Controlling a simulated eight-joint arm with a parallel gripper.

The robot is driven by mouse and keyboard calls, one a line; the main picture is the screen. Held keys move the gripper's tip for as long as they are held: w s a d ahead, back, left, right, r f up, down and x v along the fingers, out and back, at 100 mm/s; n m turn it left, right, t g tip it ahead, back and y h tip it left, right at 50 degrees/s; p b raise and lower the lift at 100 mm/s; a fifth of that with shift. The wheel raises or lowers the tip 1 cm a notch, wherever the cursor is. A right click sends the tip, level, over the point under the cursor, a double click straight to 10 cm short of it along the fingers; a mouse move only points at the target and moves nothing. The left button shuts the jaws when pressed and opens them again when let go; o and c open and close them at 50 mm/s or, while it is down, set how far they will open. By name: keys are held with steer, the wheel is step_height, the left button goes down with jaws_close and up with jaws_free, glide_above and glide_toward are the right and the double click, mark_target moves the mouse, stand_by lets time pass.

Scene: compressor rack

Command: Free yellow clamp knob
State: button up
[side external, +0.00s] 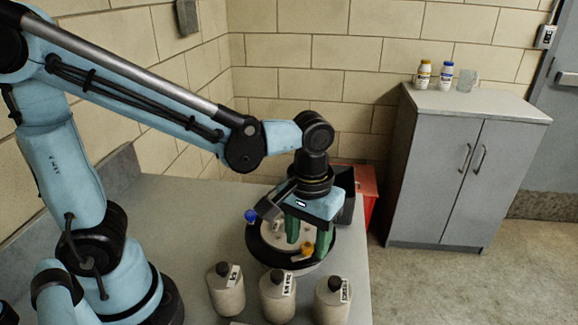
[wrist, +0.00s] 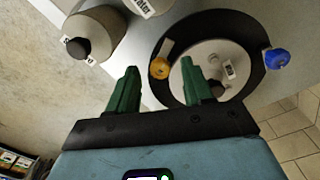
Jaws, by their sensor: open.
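The yellow clamp knob (side external: 307,248) sits on the near rim of a round black-rimmed device (side external: 265,255) at the counter's front right. In the wrist view the yellow knob (wrist: 160,68) lies between and beyond my fingertips, nearer the right finger. A blue knob (side external: 250,216) is on the opposite side of the rim; it also shows in the wrist view (wrist: 277,58). My gripper (side external: 298,238) has green fingers, points down over the device and is open. In the wrist view my gripper (wrist: 162,85) holds nothing. Whether a finger touches the knob cannot be told.
Several bottles with dark caps, one of them here (side external: 277,296), stand along the counter's (side external: 190,215) front edge close to the device. A red bin (side external: 362,190) stands behind the counter. A grey cabinet (side external: 460,170) is at the right.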

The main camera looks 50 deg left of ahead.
mark_target(307, 245)
step_height(307, 245, up, 12)
stand_by(0.6)
steer(key=shift+f, duration=0.1)
steer(key=a+f+m+t, duration=0.1)
steer(key=a+f+t, duration=0.1)
steer(key=a, duration=0.1)
steer(key=a+f+m+t, duration=0.1)
steer(key=a+f+t, duration=0.1)
steer(key=a, duration=0.1)
steer(key=a+f+m+t, duration=0.2)
steer(key=a+f+t, duration=0.1)
steer(key=shift+s+a, duration=0.2)
steer(key=shift+a, duration=0.1)
steer(key=shift+c, duration=0.5)
